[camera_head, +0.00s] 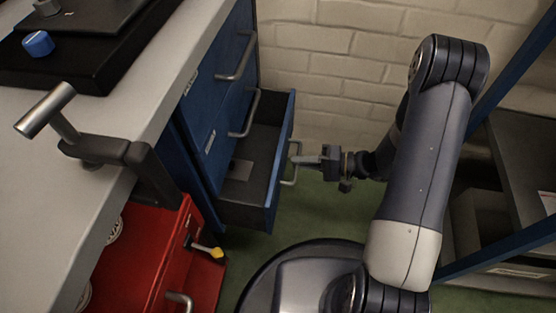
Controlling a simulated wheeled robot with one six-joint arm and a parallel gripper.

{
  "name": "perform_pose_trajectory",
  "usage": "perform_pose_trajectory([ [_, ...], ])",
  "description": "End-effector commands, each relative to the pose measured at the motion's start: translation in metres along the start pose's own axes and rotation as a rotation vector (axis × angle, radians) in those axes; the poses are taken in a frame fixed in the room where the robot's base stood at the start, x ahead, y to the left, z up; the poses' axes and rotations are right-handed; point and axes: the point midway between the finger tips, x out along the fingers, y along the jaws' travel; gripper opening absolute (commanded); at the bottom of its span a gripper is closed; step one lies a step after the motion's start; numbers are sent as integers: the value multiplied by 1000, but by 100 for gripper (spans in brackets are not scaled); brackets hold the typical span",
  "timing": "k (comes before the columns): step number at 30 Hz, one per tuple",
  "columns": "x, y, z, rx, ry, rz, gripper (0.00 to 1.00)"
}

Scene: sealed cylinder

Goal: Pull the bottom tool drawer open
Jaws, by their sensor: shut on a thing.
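The bottom tool drawer (269,197) of the blue cabinet stands pulled out, its dark inside showing, with a flat grey piece (239,170) lying in it. Its grey bar handle (291,181) is on the blue front, which faces right. My gripper (300,160) reaches in from the right, level with the handle. Its jaws are shut on the handle near the handle's upper end in the picture. The fingertips are small here, and their exact contact is hard to make out.
Two closed drawers with handles (239,57) sit above the open one. A red cabinet (150,245) with a yellow-tipped key or lever (217,253) stands at lower left, under the grey worktop (165,85). A blue-framed shelf (520,240) is at right. Green floor (325,215) lies between.

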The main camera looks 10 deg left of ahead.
Motion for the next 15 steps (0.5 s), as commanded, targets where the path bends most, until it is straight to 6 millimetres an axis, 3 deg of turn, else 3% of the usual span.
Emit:
perform_pose_trajectory([
  [6, -62, 16, -1, 1, 7, 2, 0],
  [15, -132, 30, 0, 2, 3, 2, 0],
])
